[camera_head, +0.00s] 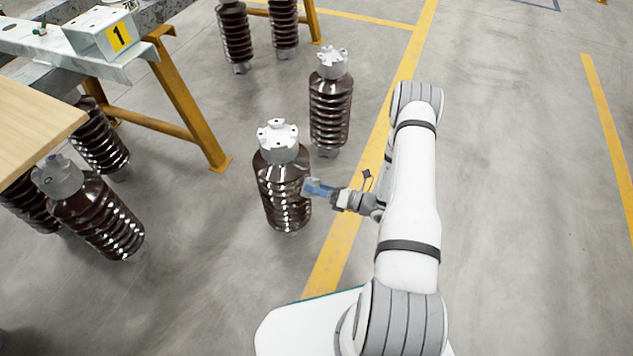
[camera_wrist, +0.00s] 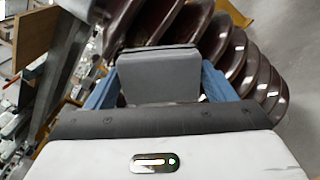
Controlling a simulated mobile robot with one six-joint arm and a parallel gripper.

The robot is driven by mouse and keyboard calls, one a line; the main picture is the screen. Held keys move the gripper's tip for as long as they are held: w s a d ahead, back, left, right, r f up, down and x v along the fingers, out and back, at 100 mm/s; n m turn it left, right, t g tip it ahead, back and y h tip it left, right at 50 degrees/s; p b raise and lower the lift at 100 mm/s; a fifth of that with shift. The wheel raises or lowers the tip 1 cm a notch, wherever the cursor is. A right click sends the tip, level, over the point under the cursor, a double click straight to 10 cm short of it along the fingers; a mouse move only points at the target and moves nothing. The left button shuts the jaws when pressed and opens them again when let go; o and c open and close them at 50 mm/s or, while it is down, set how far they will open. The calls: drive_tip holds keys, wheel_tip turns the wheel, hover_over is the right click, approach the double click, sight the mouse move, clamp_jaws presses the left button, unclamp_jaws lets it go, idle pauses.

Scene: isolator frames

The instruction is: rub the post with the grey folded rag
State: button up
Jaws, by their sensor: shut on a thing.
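The post (camera_head: 275,185) is a dark brown, glossy, ribbed insulator with a white metal cap, upright on the floor at the middle of the head view. Its ribs (camera_wrist: 232,50) fill the upper right of the wrist view. My gripper (camera_head: 316,188) is at the post's right side, at mid-height. Its blue fingers are shut on the grey folded rag (camera_wrist: 160,75), a flat grey block in the wrist view. The rag lies in front of the ribs there; I cannot tell whether it touches them. In the head view the rag is too small to make out.
Another ribbed insulator (camera_head: 330,105) stands close behind the post, and two more stand farther back. Several lean or stand at the left near a wooden tabletop (camera_head: 35,125) and a yellow-legged bench (camera_head: 185,100). The floor to the right is clear.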

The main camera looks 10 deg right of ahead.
drive_tip(key=shift+s+a+r+p, duration=0.1)
drive_tip(key=shift+s+r+p, duration=0.05)
drive_tip(key=shift+r+p, duration=0.35)
drive_tip(key=shift+s+a+r+p, duration=0.15)
drive_tip(key=shift+r+p, duration=0.15)
drive_tip(key=shift+r, duration=0.25)
drive_tip(key=shift+w+d+f+b, duration=0.1)
drive_tip(key=shift+w+d+b, duration=0.55)
drive_tip(key=shift+w+d, duration=0.8)
drive_tip(key=w, duration=0.1)
drive_tip(key=w+d+b, duration=0.1)
drive_tip(key=w, duration=0.1)
drive_tip(key=shift+w+d, duration=0.15)
drive_tip(key=shift+d, duration=0.2)
drive_tip(key=shift+v, duration=3)
